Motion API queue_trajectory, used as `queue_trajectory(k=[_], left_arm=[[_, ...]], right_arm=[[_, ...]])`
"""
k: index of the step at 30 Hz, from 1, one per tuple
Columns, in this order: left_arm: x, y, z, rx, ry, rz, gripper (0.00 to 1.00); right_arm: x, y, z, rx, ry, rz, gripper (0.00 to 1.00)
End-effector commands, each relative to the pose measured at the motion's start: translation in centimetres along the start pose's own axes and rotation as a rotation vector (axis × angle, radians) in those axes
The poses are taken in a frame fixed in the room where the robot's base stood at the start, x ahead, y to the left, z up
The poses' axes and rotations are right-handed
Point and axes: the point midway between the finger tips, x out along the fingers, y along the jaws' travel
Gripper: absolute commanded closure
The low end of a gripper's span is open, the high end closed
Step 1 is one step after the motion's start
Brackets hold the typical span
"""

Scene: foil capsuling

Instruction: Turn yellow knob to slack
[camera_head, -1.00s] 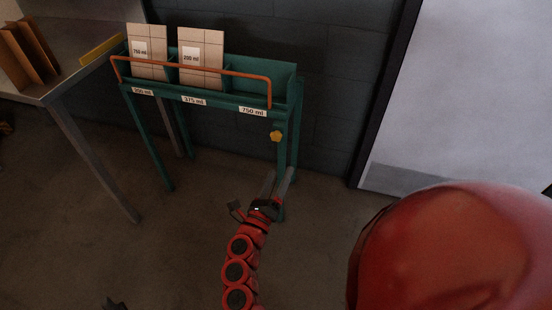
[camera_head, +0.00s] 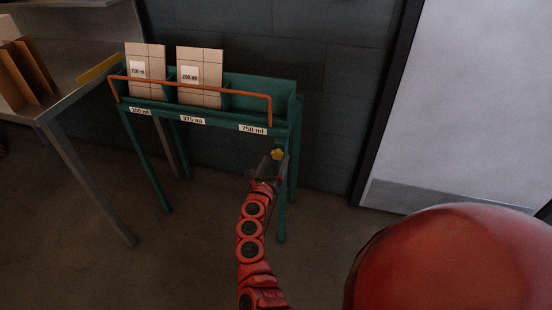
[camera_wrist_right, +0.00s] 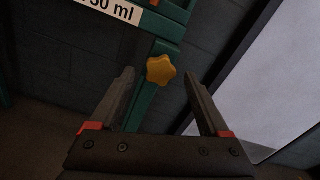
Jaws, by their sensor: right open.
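The yellow knob (camera_head: 277,154) is star-shaped and sits on the front right leg of the green rack (camera_head: 283,128), below the 750 ml label. In the right wrist view the knob (camera_wrist_right: 161,70) shows ahead of the fingertips, near the middle of the gap between them. My right gripper (camera_head: 266,170) is open and empty, just short of the knob; in its wrist view the two dark fingers (camera_wrist_right: 160,80) stand wide apart. I cannot tell whether they reach around the knob's sides. My left gripper is not in view.
An orange rail (camera_head: 190,86) runs along the rack's front. Two cartons (camera_head: 146,62) (camera_head: 199,65) stand in its left and middle bays; the right bay looks empty. A steel table (camera_head: 75,98) stands at left, a pale door (camera_head: 465,100) at right. Floor in front is clear.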

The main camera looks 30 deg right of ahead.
Motion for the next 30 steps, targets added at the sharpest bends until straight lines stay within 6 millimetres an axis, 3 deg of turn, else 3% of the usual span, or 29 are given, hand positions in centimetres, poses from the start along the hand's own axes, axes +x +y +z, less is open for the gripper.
queue_trajectory(k=[6,14,17,27,30], left_arm=[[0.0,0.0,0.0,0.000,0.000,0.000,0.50],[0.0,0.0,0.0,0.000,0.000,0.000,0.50],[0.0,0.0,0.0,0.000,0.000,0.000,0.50],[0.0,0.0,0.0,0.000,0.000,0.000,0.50],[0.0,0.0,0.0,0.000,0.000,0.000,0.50]], right_arm=[[1.8,0.0,0.0,-0.002,-0.001,-0.001,0.20],[1.9,0.0,-0.1,-0.001,0.000,0.000,0.20],[1.9,0.0,-0.1,-0.002,0.000,0.000,0.35],[1.9,0.0,-0.1,-0.002,0.000,0.000,0.96],[1.9,0.0,-0.1,-0.002,0.000,0.000,1.00]])
